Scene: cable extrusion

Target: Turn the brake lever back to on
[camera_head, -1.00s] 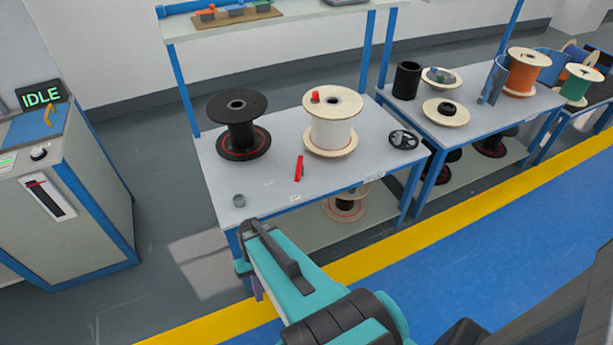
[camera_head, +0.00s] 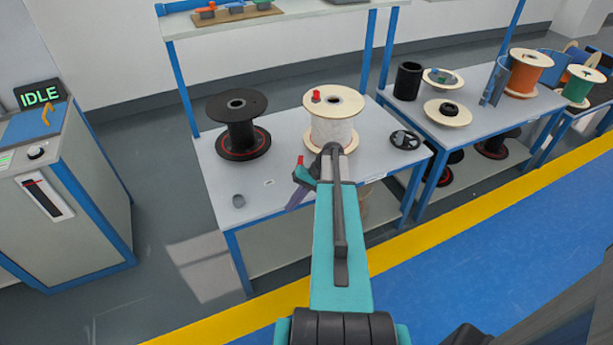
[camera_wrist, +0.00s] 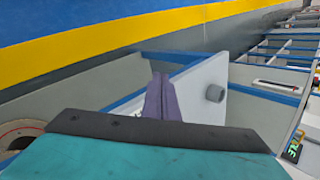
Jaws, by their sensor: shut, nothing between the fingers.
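The red lever (camera_head: 300,161), which I take to be the brake lever, is on the grey workbench (camera_head: 225,180) in front of the white spool. Only its upper end shows in the head view; my arm and gripper hide the rest. My gripper (camera_head: 294,203) is beside and in front of it, its purple fingers pointing down and left over the bench's front part. The fingers also show in the wrist view (camera_wrist: 163,98), shut and empty. I cannot tell whether they touch the lever. The lever does not show in the wrist view.
A white-wound spool (camera_head: 332,128) with a red cap stands behind the lever, and a black spool (camera_head: 240,135) left of it. A grey knob (camera_head: 238,201) is at the bench's front left; a black handwheel (camera_head: 405,140) is at right. The IDLE cabinet (camera_head: 80,200) stands left.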

